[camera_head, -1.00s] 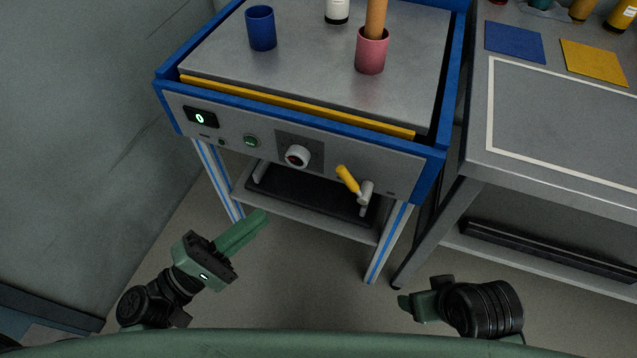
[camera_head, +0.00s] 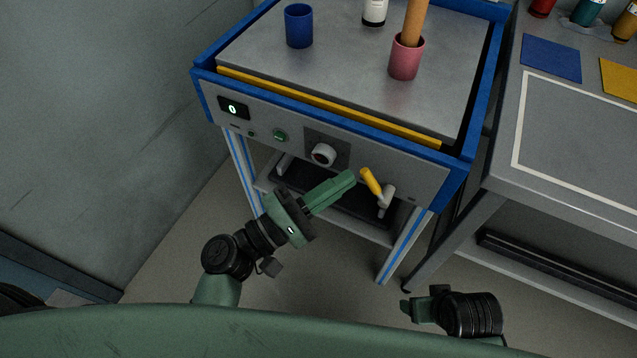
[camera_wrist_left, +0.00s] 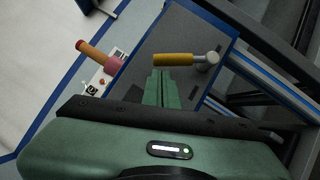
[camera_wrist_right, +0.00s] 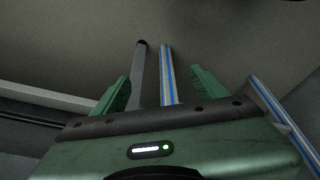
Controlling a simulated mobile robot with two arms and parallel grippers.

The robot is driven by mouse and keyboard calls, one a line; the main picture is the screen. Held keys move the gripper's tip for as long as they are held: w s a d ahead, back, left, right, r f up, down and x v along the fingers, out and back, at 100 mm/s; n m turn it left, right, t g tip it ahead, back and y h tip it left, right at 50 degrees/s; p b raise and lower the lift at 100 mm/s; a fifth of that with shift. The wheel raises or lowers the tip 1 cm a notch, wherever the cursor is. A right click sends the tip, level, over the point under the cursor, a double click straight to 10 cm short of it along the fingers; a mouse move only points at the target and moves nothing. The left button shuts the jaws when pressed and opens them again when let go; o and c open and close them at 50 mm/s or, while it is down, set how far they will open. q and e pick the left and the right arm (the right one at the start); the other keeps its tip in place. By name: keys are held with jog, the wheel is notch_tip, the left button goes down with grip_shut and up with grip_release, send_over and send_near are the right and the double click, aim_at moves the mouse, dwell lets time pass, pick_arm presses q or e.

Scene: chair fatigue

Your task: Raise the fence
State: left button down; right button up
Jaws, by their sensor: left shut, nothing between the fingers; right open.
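A yellow bar (camera_head: 330,108), which may be the fence, lies along the front of the table's grey top, low behind the blue front rail. Below it, the grey front panel carries a lever with a yellow handle (camera_head: 370,181) on a grey pivot (camera_head: 386,198); the handle tilts up and left. The handle also shows in the left wrist view (camera_wrist_left: 172,60). My left gripper (camera_head: 351,175) is shut and empty, its tips just left of the handle; I cannot tell whether they touch. My right gripper (camera_head: 404,308) is open and empty, low at the right; its spread fingers show in its wrist view (camera_wrist_right: 160,80).
The panel has a display (camera_head: 233,108) reading 0, a green button (camera_head: 280,135) and a knob (camera_head: 323,154). A blue cup (camera_head: 299,26) and a pink cup (camera_head: 405,60) holding a wooden rod stand on top. A second bench (camera_head: 590,150) stands at the right.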

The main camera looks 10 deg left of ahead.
pick_arm(q)
jog(key=shift+d+r, duration=0.1)
jog(key=shift+d, duration=0.15)
pick_arm(e)
jog(key=shift+f, duration=0.25)
